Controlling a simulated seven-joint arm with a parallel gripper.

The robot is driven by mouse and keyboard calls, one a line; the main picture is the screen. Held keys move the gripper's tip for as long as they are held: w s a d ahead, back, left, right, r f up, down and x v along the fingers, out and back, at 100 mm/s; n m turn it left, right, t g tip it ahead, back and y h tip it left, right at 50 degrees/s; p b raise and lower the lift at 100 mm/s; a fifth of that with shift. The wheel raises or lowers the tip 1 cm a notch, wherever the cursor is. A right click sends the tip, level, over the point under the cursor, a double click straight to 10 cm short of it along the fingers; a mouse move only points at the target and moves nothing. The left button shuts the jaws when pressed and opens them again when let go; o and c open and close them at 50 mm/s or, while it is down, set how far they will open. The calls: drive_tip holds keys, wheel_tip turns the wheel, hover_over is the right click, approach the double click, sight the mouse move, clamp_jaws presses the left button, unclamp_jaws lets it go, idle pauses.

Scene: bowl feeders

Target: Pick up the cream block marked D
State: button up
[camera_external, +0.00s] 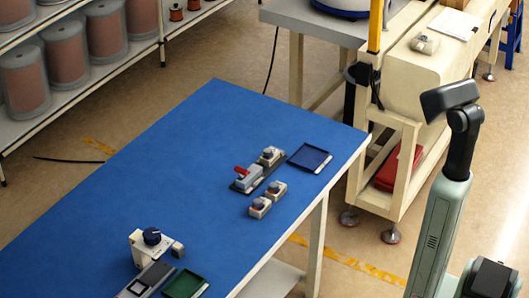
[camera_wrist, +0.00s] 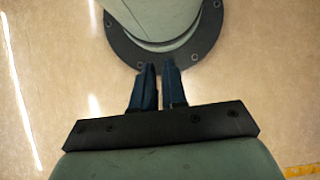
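Several small cream blocks lie on the blue table in the external view: one with a dark top (camera_external: 270,156), one below it (camera_external: 277,190), one nearer the table's right edge (camera_external: 260,207), and a greyish one (camera_external: 179,249) near the front. Their markings are too small to read, so I cannot tell which is D. My gripper (camera_wrist: 159,82) shows in the wrist view as two dark blue fingers close together, with a narrow gap and nothing seen between them. It is away from the table, above the tan floor. I cannot make out its fingers in the external view.
A grey fixture with a red handle (camera_external: 243,174) and a dark blue tray (camera_external: 310,158) are near the cream blocks. A cream box with a dark knob (camera_external: 149,243) and a green tray (camera_external: 185,284) are at the front. The blue table's (camera_external: 180,150) middle and far left are clear.

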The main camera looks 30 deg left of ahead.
drive_tip(key=o, duration=1.1)
drive_tip(key=shift+o, duration=0.2)
